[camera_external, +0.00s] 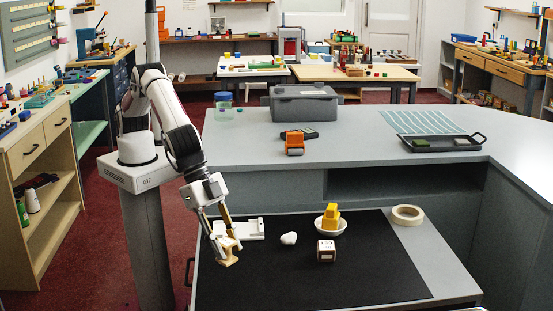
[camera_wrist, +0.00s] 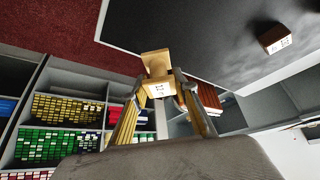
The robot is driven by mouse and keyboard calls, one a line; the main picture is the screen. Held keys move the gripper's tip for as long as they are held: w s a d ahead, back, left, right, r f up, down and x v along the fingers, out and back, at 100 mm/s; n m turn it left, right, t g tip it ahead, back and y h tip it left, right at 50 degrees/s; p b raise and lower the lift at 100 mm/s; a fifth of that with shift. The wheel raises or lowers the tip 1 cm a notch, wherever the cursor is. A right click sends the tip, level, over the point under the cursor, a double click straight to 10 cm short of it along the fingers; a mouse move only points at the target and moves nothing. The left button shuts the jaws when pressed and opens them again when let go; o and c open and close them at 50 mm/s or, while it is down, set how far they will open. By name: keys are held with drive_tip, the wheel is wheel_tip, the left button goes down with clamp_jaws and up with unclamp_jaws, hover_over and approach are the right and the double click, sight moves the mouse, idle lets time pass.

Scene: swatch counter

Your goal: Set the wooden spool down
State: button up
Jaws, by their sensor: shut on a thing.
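The wooden spool (camera_external: 229,258) is pale and light brown, near the left edge of the black mat (camera_external: 320,275) in the external view. My gripper (camera_external: 228,237) is shut on the spool, with its fingers on either side of it. In the wrist view the spool (camera_wrist: 156,66) sits tilted between the two fingertips of my gripper (camera_wrist: 160,90). A small printed label faces the wrist camera. Whether the spool touches the mat or hangs just above it, I cannot tell.
A white tray-like block (camera_external: 240,229) lies just behind the spool. A white lump (camera_external: 289,238), a brown printed cube (camera_external: 326,251), a white bowl (camera_external: 341,228) with yellow blocks, and a tape roll (camera_external: 407,214) stand further right. The mat's front is clear.

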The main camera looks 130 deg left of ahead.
idle(0.3)
drive_tip(key=shift+f, duration=3.1)
drive_tip(key=shift+f, duration=1.9)
drive_tip(key=shift+f, duration=0.15)
drive_tip(key=o, duration=1.1)
